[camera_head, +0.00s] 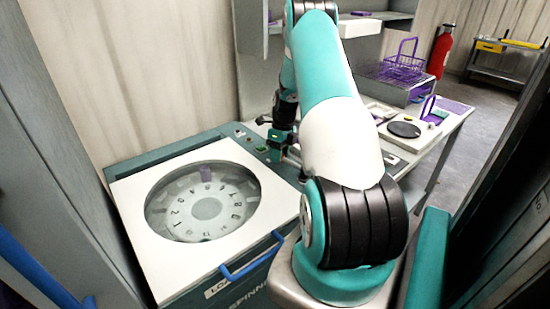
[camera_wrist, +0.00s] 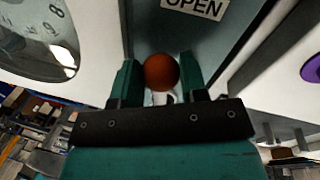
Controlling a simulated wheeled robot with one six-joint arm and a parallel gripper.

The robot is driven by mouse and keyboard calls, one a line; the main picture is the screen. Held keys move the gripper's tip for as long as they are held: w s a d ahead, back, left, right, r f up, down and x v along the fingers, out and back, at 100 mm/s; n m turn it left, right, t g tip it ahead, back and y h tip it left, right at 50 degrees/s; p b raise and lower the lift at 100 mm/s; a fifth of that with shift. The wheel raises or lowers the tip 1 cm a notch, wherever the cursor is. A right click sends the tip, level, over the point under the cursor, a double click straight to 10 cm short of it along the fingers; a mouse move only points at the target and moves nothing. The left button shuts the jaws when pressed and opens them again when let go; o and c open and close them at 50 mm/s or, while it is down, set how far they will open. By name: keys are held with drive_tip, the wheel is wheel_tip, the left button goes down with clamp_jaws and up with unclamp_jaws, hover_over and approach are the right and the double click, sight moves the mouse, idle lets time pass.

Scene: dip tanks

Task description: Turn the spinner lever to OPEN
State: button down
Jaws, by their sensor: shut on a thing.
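The spinner (camera_head: 130,205) is a white-topped, teal machine with a round window showing a numbered dial. Part of that window (camera_wrist: 40,35) shows at upper left in the wrist view. The lever's orange-brown ball knob (camera_wrist: 161,71) sits between the two teal fingers of my gripper (camera_wrist: 158,84), which is shut on it. An OPEN label (camera_wrist: 195,8) is just beyond the knob, slightly right, on the teal panel. In the head view my gripper (camera_head: 283,150) is at the spinner's right rear corner; the knob is hard to make out there. The lever's shaft is mostly hidden.
A blue handle (camera_head: 250,257) is on the spinner's front edge. A small green button (camera_head: 261,149) is on the panel close to my gripper. Right of my arm, a bench holds a round black plate (camera_head: 404,129) and a purple wire basket (camera_head: 404,64). Grey cabinet walls flank both sides.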

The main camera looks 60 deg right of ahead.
drive_tip(key=shift+s+d+m, duration=0.15)
drive_tip(key=shift+d+m, duration=0.65)
drive_tip(key=c, duration=0.7)
unclamp_jaws()
drive_tip(key=shift+d, duration=0.1)
drive_tip(key=d+r, duration=0.1)
drive_tip(key=r, duration=0.4)
drive_tip(key=d+r+b, duration=0.1)
drive_tip(key=r, duration=0.5)
drive_tip(key=d+r+b, duration=0.1)
drive_tip(key=r, duration=0.5)
drive_tip(key=shift+s+d+r, duration=0.1)
drive_tip(key=shift+s, duration=0.2)
